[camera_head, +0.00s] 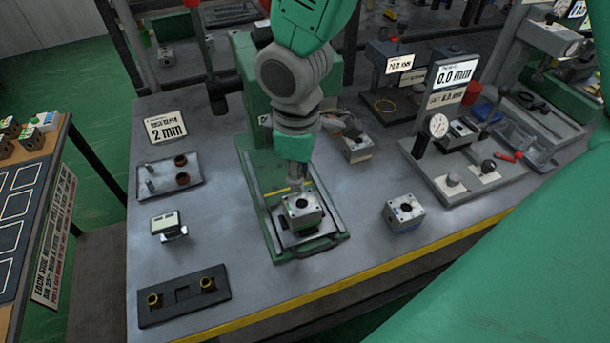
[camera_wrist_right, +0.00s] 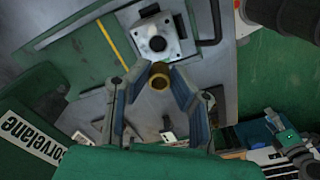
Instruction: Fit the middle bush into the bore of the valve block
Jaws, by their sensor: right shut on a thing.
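The brass middle bush (camera_wrist_right: 159,78) is held between the fingertips of my right gripper (camera_wrist_right: 156,84) in the wrist view. The valve block (camera_head: 303,211), a pale metal cube with a round dark bore on top, sits on the green fixture in the head view. It also shows in the wrist view, its bore (camera_wrist_right: 158,43) a little beyond the bush. In the head view my right gripper (camera_head: 297,182) is just above the block's back edge; the bush cannot be made out there. The bush looks apart from the bore. My left gripper is not in view.
A black holder (camera_head: 183,295) at the front left carries two brass bushes, with an empty middle recess. Another block (camera_head: 404,213) stands right of the fixture. A grey tray (camera_head: 170,177) with small parts lies left. A dial gauge stand (camera_head: 438,126) is at the right.

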